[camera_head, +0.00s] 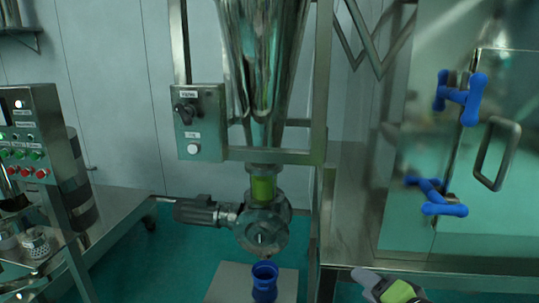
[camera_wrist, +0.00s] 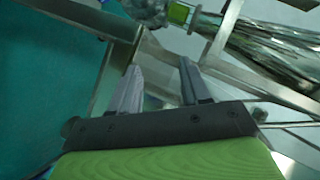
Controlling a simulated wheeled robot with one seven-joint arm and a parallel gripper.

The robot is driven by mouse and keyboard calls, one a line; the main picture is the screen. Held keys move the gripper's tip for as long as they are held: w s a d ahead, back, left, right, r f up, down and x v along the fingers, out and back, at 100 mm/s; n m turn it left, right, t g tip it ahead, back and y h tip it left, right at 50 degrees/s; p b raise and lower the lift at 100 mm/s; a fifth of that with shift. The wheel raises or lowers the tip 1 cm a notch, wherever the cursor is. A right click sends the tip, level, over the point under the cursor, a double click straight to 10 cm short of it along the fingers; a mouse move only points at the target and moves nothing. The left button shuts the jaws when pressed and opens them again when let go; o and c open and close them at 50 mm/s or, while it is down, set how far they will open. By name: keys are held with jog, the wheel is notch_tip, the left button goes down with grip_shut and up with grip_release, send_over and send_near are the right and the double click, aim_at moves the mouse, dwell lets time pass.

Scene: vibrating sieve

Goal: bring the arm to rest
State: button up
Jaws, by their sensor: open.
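My gripper (camera_wrist: 158,88) shows in the wrist view with its two grey fingers apart and nothing between them. Beyond the fingers are the metal frame bars and, at the top, the valve with its green section. In the head view, part of my gripper (camera_head: 366,278) with a green body shows at the bottom edge, right of the metal frame post. It appears clear of the machine there. Most of my arm is out of view.
A steel hopper (camera_head: 265,60) stands over a valve (camera_head: 262,232) with a motor. A switch box (camera_head: 200,123) is on the frame. A cabinet with blue knobs (camera_head: 460,97) is at right, a control panel (camera_head: 25,140) at left.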

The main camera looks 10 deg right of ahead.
jog(key=s+a+f+n+g+p, duration=0.1)
jog(key=s+a+n+g, duration=0.2)
jog(key=a+n, duration=0.15)
jog(key=s+a+n+g+p, duration=0.2)
jog(key=s+a+n+g, duration=0.1)
jog(key=a, duration=0.2)
jog(key=s+r+n+g+h+p, duration=0.1)
jog(key=s+r+n+h+p, duration=0.1)
jog(key=s+r, duration=0.4)
jog(key=s+n, duration=0.1)
jog(key=s, duration=0.4)
jog(key=shift+s+g+h+p, duration=0.3)
jog(key=shift+s+g+h, duration=0.1)
jog(key=shift+a, duration=0.1)
